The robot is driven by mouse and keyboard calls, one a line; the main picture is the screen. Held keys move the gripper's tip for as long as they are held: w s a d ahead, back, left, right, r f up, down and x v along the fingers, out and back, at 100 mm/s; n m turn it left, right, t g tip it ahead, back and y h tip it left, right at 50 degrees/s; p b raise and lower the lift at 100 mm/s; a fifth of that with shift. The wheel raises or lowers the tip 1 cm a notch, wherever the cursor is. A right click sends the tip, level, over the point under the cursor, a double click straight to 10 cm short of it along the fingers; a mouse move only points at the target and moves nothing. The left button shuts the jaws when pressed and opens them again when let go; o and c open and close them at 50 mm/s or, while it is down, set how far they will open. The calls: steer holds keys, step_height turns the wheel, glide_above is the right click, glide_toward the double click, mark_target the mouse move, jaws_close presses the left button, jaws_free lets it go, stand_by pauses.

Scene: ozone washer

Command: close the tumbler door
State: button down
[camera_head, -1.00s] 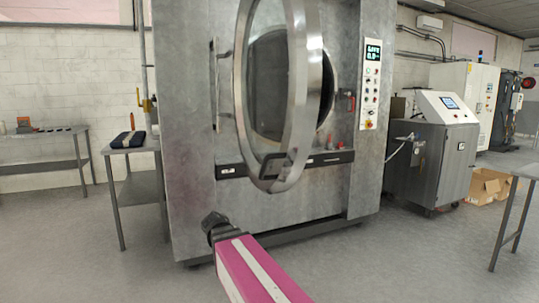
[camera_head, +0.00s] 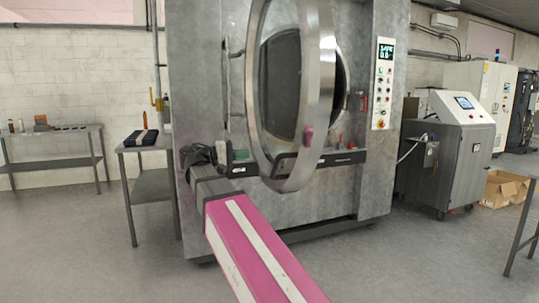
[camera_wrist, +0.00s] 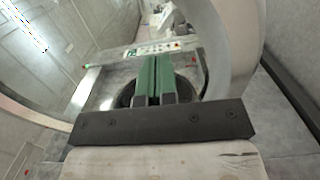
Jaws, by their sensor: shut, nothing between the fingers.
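The tumbler door (camera_head: 318,75), a thick round metal ring with dark glass, stands swung open in front of the grey washer (camera_head: 205,75). Part of the dark drum opening (camera_head: 341,85) shows behind its right edge. In the wrist view the door's curved metal rim (camera_wrist: 243,50) fills the upper right, close to my gripper. My gripper (camera_wrist: 155,62) has two green fingers pressed together, empty, with a dark opening behind them. No contact with the door can be made out.
A control panel (camera_head: 383,85) is on the washer's right front. A steel table (camera_head: 150,147) stands left of the washer, and a grey console (camera_head: 445,165) stands to the right. The floor in front is clear around my arm.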

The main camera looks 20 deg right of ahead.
steer(key=d, duration=1.3)
steer(key=shift+s+d, duration=0.35)
